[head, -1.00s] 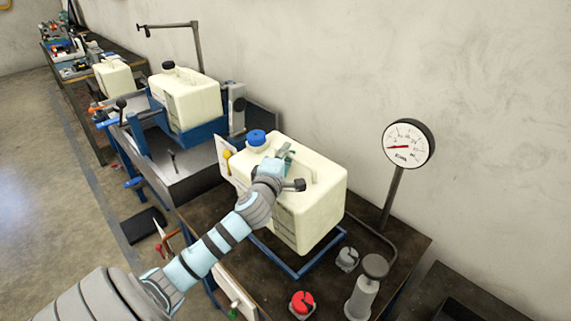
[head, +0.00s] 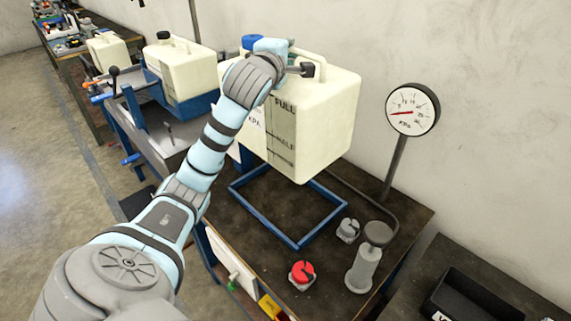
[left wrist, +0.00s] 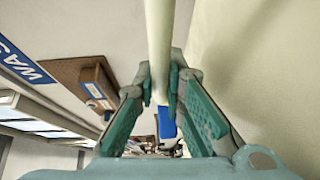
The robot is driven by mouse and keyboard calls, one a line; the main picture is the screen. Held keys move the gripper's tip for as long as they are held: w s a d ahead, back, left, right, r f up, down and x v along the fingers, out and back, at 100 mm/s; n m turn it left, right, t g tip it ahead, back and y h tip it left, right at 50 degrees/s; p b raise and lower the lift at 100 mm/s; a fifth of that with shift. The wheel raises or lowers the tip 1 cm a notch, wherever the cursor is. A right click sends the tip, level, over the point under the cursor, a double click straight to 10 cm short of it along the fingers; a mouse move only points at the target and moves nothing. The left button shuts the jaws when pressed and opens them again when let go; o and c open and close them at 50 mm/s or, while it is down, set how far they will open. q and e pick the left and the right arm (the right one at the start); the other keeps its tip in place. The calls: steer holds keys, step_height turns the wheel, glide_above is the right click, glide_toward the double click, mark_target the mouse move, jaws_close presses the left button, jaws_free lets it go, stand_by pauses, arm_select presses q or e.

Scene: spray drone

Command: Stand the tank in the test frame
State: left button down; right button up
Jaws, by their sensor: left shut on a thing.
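A cream tank (head: 320,115) with level marks on its side hangs in the air above the bench, roughly upright. My left gripper (head: 285,58) is shut on the tank's top handle, and the handle (left wrist: 160,45) runs between its fingers (left wrist: 160,95) in the left wrist view. The tank's blue cap (head: 249,42) is partly hidden by my gripper. A blue rectangular test frame (head: 290,240) lies on the dark bench below the tank and looks empty. My right gripper is not in view.
A pressure gauge (head: 413,109) stands on a post at the right. A grey hand pump (head: 363,270), a grey fitting (head: 348,230) and a red fitting (head: 302,275) are near the frame. Another cream tank (head: 182,70) sits in a blue cradle at the left.

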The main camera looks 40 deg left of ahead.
mark_target(275, 159)
arm_select(q)
steer(key=shift+w+f+b, duration=0.15)
steer(key=shift+f+b, duration=0.8)
steer(key=shift+b, duration=0.05)
steer(key=shift+a+f+p, duration=0.1)
steer(key=shift+f+p, duration=0.55)
steer(key=shift+p, duration=0.55)
steer(key=shift+f, duration=0.5)
step_height(275, 159, down, 19)
steer(key=b, duration=0.3)
steer(key=shift+f+b, duration=0.2)
steer(key=shift+b, duration=0.2)
steer(key=c, duration=1.8)
jaws_free()
steer(key=shift+f, duration=0.1)
steer(key=shift+c, duration=0.2)
steer(key=shift+o, duration=0.8)
steer(key=shift+s, duration=0.2)
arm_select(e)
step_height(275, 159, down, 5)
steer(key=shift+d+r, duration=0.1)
arm_select(q)
steer(key=v, duration=1.2)
steer(key=shift+r, duration=0.2)
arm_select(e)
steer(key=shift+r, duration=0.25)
